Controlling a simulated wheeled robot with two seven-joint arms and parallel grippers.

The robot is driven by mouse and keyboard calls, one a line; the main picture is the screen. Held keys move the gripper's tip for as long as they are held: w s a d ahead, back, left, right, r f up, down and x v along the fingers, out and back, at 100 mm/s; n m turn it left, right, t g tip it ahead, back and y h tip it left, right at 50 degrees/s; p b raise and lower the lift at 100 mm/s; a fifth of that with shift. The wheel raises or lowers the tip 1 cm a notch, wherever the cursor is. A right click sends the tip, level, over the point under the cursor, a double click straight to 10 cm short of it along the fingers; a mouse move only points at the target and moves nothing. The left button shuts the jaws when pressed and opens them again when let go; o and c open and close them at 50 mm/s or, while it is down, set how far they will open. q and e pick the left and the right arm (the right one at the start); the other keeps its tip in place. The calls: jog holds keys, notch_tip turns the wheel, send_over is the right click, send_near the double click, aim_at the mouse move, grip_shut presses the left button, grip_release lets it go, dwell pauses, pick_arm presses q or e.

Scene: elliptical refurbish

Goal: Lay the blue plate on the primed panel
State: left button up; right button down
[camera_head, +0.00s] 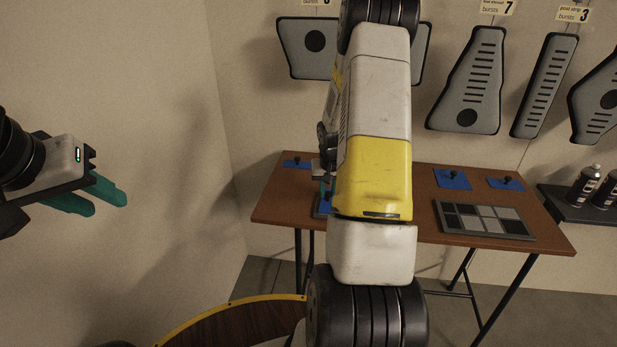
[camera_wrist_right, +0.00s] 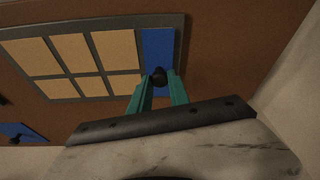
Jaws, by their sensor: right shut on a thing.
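In the right wrist view, the blue plate (camera_wrist_right: 158,47) has a black knob (camera_wrist_right: 157,76) and sits at one end of a grey-framed panel with tan cells (camera_wrist_right: 70,101). My right gripper (camera_wrist_right: 160,84) is shut on the knob. In the head view my right arm hides most of this area; a bit of blue (camera_head: 323,206) shows beside it. My left gripper (camera_head: 110,205) is open and empty, in the air at the left, away from the table.
The brown table (camera_head: 400,232) carries other knobbed blue plates (camera_head: 297,163), (camera_head: 452,181), (camera_head: 506,184). A panel with grey and black cells (camera_head: 486,220) lies at the right. Spray cans (camera_head: 585,184) stand on a shelf. Grey parts hang on the wall.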

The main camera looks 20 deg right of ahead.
jog(key=shift+f, duration=0.15)
dwell(0.5)
jog(key=c, duration=1.1)
grip_release()
jog(key=shift+c, duration=0.2)
jog(key=v, duration=0.7)
jog(key=shift+r, duration=0.4)
jog(key=shift+a, duration=0.1)
